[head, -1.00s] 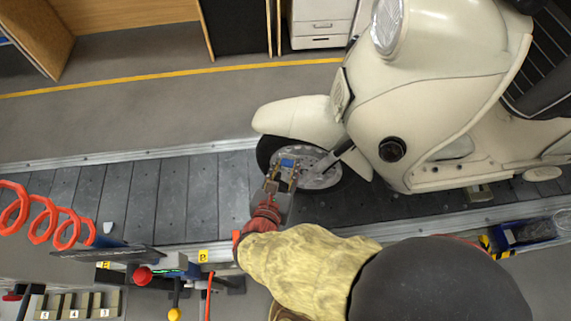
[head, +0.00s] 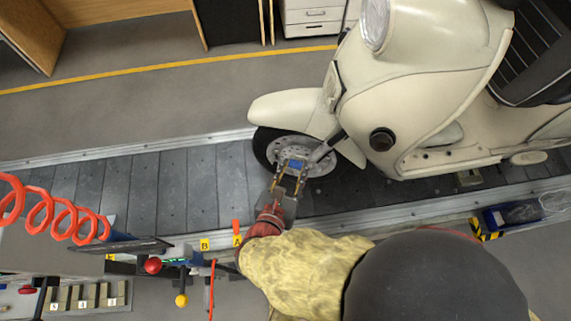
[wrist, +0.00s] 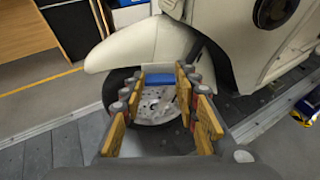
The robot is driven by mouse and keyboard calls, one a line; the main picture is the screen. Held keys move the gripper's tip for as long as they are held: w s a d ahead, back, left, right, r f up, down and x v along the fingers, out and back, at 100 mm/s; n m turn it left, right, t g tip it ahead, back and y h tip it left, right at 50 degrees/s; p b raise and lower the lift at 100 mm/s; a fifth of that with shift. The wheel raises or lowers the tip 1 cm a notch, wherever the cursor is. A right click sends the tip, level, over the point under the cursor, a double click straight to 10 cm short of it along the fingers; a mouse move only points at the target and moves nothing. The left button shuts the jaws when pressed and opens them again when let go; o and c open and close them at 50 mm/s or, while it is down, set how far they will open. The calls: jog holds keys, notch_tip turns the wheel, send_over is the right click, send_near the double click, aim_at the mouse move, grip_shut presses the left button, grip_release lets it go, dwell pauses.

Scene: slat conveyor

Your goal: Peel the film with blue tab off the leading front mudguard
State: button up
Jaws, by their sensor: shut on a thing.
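The cream front mudguard (head: 287,108) sits over the front wheel (head: 262,143) of a cream scooter (head: 430,95). It also shows at upper left in the wrist view (wrist: 138,42). My gripper (head: 291,168) is below the mudguard, in front of the wheel. It is shut on the blue tab (head: 294,166), which lies between the fingertips and is clear of the mudguard in the picture. The tab also shows in the wrist view (wrist: 160,79). The clear film itself cannot be made out, so I cannot tell how much still clings to the mudguard.
The scooter stands on the dark slat conveyor (head: 130,190) with metal side rails. A red coiled hose (head: 60,215) and a post with a red knob (head: 152,266) are at lower left. A blue bin (head: 510,215) is at right. The slats left of the wheel are clear.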

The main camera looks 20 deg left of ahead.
jog(key=shift+n+y, duration=0.6)
jog(key=shift+y, duration=0.1)
jog(key=s, duration=0.1)
jog(key=s+a, duration=0.1)
jog(key=s, duration=0.1)
jog(key=shift+s+a, duration=0.4)
jog(key=shift+f, duration=0.1)
jog(key=w+a+f+b, duration=0.2)
jog(key=w+b, duration=0.1)
jog(key=w, duration=0.2)
jog(key=shift+f, duration=0.2)
